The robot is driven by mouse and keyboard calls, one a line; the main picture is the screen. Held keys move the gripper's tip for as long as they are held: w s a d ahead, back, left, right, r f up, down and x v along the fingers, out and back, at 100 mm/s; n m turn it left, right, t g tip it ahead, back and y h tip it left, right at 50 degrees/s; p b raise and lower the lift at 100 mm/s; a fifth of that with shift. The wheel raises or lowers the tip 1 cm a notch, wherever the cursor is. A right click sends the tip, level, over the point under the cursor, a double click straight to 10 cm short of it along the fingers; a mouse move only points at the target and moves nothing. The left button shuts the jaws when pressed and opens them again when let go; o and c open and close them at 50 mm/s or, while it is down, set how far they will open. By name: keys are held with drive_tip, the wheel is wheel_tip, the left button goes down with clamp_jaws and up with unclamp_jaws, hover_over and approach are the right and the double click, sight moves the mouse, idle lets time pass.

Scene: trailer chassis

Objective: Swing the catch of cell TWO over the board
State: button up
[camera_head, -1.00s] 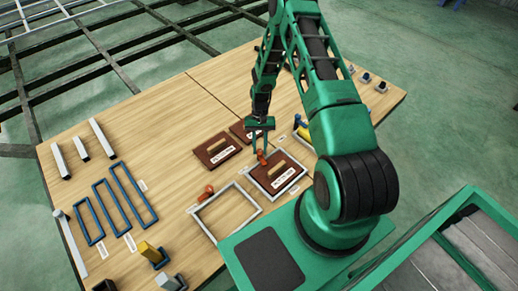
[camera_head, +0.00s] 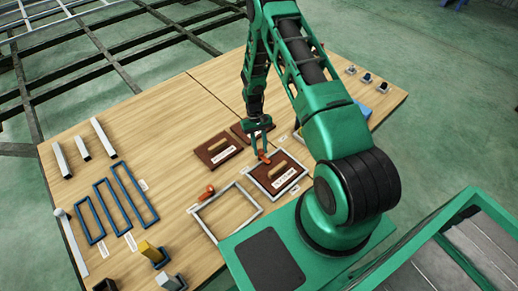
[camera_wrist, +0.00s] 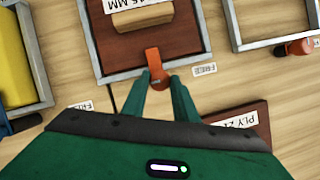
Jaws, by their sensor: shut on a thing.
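A brown board (camera_head: 262,173) with a pale wooden block and a white label lies inside a light grey frame (camera_head: 301,178). The orange-red catch (camera_head: 264,156) sits at this frame's far side. My gripper (camera_head: 261,151) is shut on the catch. In the wrist view, the fingertips of my gripper (camera_wrist: 161,78) close around the catch's near end. There, the catch (camera_wrist: 152,56) crosses the frame's bar (camera_wrist: 195,65), and its free end overlaps the board's edge (camera_wrist: 120,62). A small label (camera_wrist: 204,69) lies beside it, too small to read surely.
An empty grey frame (camera_head: 247,224) with its own orange catch (camera_head: 207,191) is to the left. Two loose brown boards (camera_head: 214,158) lie behind. Blue frames (camera_head: 105,212) and grey bars (camera_head: 57,159) lie at the left.

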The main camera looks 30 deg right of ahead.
drive_tip(key=shift+w, duration=0.1)
drive_tip(key=o, duration=1)
drive_tip(key=v, duration=1)
drive_tip(key=shift+r, duration=0.4)
drive_tip(key=s+d+r+m+t, duration=0.15)
drive_tip(key=s+r, duration=0.25)
drive_tip(key=r, duration=0.5)
drive_tip(key=s+d+r+h, duration=0.1)
drive_tip(key=s+d+r, duration=0.15)
drive_tip(key=r, duration=0.75)
drive_tip(key=s+d+r+t, duration=0.1)
drive_tip(key=s+r, duration=0.4)
drive_tip(key=r, duration=0.4)
drive_tip(key=s+a+r+m, duration=0.1)
drive_tip(key=s+r, duration=0.2)
drive_tip(key=s, duration=0.4)
drive_tip(key=s+a+r+t, duration=0.1)
drive_tip(key=s+r, duration=0.2)
drive_tip(key=s, duration=0.5)
drive_tip(key=s+a+r+m+t, duration=0.1)
drive_tip(key=s+r, duration=0.3)
drive_tip(key=s, duration=0.4)
drive_tip(key=shift+s+m, duration=0.15)
drive_tip(key=shift+m, duration=0.2)
